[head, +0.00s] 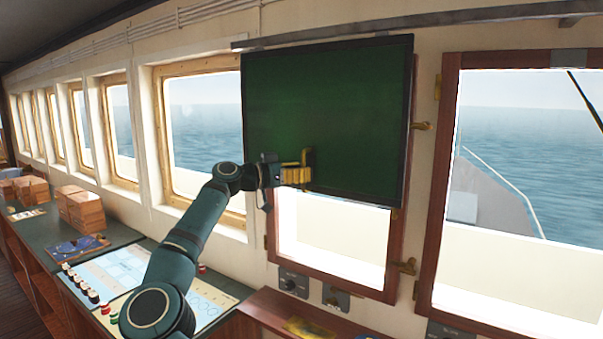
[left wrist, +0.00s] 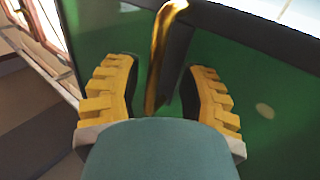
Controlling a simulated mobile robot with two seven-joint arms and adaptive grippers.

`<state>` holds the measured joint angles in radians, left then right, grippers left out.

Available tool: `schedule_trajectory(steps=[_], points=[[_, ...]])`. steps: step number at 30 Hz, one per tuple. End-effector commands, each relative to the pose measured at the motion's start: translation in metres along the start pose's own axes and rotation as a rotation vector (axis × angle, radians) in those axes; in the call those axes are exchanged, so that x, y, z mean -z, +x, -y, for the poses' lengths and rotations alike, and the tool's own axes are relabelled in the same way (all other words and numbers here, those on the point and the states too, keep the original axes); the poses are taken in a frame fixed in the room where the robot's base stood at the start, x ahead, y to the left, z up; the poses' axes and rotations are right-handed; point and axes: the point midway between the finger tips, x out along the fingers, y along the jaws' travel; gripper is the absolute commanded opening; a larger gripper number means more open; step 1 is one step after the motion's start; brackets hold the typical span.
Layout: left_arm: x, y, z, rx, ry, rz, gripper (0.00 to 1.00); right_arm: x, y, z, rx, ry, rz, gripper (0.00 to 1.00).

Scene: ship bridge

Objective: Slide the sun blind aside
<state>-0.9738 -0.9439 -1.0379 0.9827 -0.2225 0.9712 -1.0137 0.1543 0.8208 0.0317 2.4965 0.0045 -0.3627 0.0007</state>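The sun blind (head: 325,105) is a dark green panel in a black frame, hanging from a rail over the upper part of a wood-framed window. Its green face fills much of the left wrist view (left wrist: 265,75). A brass handle (left wrist: 163,50) stands out from the blind, and in the left wrist view it lies between the yellow fingers of my left gripper (left wrist: 155,95). Gaps show between the handle and the fingers, so they are open around it. In the head view my left gripper (head: 298,172) is at the blind's lower middle. My right gripper is not in view.
A grey rail (head: 420,24) runs along the wall above the blind and past the right window. Brass latches (head: 421,126) sit on the window frame to the right. A console (head: 110,270) with charts and knobs lies below, with wooden boxes (head: 80,208) on the left.

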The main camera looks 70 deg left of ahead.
Motion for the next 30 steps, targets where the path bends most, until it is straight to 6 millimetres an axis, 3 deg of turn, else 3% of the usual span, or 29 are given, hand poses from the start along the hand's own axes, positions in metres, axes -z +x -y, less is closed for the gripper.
schedule_trajectory(steps=[7,21,30], points=[[-0.001,-0.011,0.000,0.000,-0.001,0.002,0.41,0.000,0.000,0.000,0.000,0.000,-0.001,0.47],[0.000,-0.099,0.001,0.002,-0.001,0.000,0.41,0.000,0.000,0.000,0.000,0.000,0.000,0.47],[0.000,-0.121,0.001,0.001,0.000,-0.001,0.41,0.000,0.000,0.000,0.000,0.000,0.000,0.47]])
